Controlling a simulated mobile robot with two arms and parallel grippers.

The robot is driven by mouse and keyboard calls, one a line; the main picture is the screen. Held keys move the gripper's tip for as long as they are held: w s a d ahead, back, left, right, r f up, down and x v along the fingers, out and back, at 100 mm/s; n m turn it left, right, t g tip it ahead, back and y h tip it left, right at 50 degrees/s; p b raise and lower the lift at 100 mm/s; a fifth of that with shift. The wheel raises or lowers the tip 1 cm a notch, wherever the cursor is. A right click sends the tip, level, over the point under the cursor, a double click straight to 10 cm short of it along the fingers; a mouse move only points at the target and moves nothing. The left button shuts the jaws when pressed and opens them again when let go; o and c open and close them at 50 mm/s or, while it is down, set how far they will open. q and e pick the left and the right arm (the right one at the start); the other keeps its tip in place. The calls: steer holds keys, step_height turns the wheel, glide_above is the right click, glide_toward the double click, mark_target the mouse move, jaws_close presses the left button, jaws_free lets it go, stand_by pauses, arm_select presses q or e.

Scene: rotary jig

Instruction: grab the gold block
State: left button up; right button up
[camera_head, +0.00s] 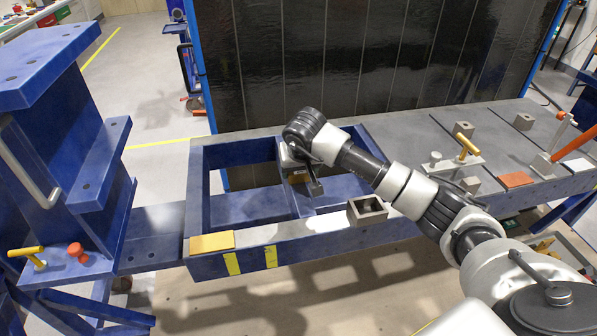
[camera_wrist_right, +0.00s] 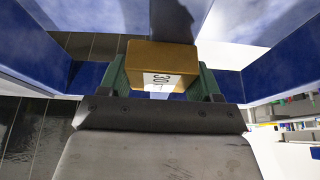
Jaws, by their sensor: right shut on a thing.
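The gold block (camera_wrist_right: 162,62) is between the two green fingers of my right gripper (camera_wrist_right: 162,82) in the right wrist view. A white label with dark print shows on its face. In the head view the gold block (camera_head: 297,177) is a small patch below my right gripper (camera_head: 300,170), inside the blue frame (camera_head: 240,262), by its middle cross member. The gripper is shut on the block. The wrist and arm hide most of the block there. I cannot tell whether the block touches the frame. My left gripper is not in view.
A yellow plate (camera_head: 212,243) lies on the frame's front left corner. A hollow grey square block (camera_head: 367,212) sits on the front rail, close to my right arm. Toggle clamps (camera_head: 465,148) and an orange plate (camera_head: 515,180) are at right. A dark panel (camera_head: 370,60) stands behind.

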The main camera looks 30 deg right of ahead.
steer(key=c, duration=0.5)
steer(key=shift+w, duration=0.1)
steer(key=shift+r, duration=0.15)
